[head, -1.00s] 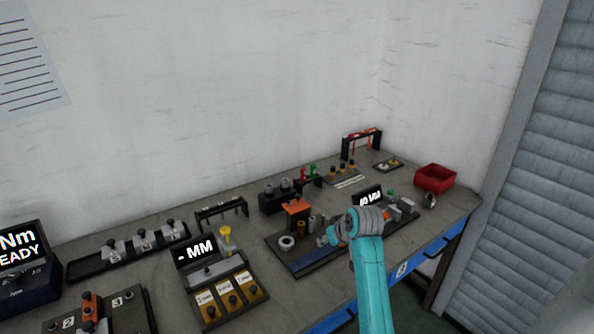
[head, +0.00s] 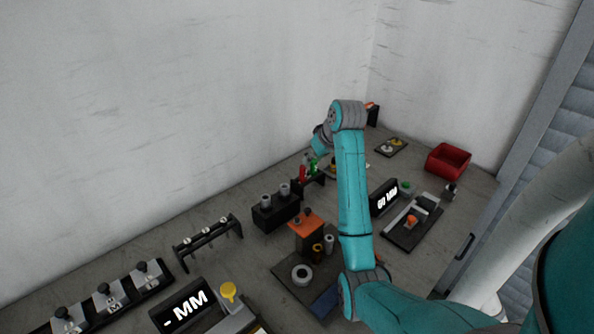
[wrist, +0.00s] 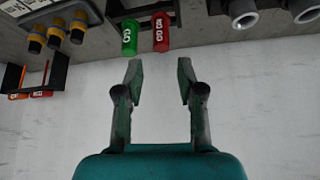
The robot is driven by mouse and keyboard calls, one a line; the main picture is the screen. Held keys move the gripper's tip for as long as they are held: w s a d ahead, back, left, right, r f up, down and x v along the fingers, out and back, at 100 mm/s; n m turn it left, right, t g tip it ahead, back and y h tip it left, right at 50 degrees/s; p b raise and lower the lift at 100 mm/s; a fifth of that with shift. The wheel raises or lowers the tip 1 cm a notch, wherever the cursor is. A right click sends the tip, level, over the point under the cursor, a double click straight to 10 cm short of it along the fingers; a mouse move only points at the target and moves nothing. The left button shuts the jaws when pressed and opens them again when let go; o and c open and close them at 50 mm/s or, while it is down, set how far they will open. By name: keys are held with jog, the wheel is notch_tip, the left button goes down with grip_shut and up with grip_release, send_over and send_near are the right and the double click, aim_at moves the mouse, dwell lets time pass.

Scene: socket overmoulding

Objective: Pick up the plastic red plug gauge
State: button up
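The red plug gauge (head: 302,172) stands in a small black holder (head: 323,179) near the wall, beside a green plug gauge (head: 314,167). In the wrist view the red gauge (wrist: 160,32) and the green gauge (wrist: 129,37) hang from the holder at the top, both with white markings. My gripper (wrist: 161,68) is open and empty. Its fingertips are apart from both gauges; the red one lies ahead of the gap, and the green one is just ahead of the left finger. In the head view the gripper's end is small and partly hidden by my wrist.
A black block with two grey cylinders (head: 276,212) stands beside the gauge holder. Yellow-and-black pins (wrist: 55,32) are on the other side. The wall is close behind. A red bin (head: 447,161) sits at the far right of the bench.

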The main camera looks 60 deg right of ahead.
aim_at(304, 167)
jog(key=x, duration=0.4)
jog(key=shift+w+f, duration=0.1)
jog(key=shift+f, duration=0.15)
jog(key=shift+w+x, duration=0.25)
jog(key=shift+x, duration=2.55)
jog(key=shift+s+r, duration=0.1)
jog(key=shift+r, duration=0.05)
grip_shut()
